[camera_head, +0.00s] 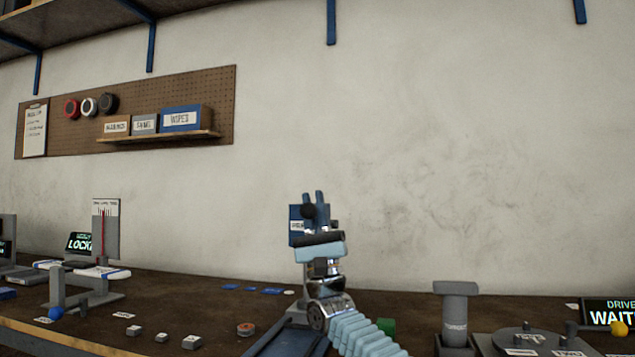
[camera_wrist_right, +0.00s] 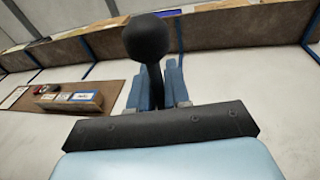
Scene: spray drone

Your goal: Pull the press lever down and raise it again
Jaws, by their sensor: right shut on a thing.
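The press lever has a black ball knob (camera_wrist_right: 147,38) on a dark shaft (camera_wrist_right: 153,88), seen in the right wrist view. My right gripper (camera_head: 315,205) is shut on the lever, with its blue fingers on either side of the shaft just below the knob. The wrist view also shows these fingers (camera_wrist_right: 160,88). In the head view my arm and gripper hide most of the lever and press. A blue press panel with a partly hidden label (camera_head: 296,226) shows behind the gripper. My left gripper is not in view.
Several small blocks and a round orange-and-grey piece (camera_head: 245,329) lie to the left. A gauge stand (camera_head: 106,228) is farther left. The wall is behind.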

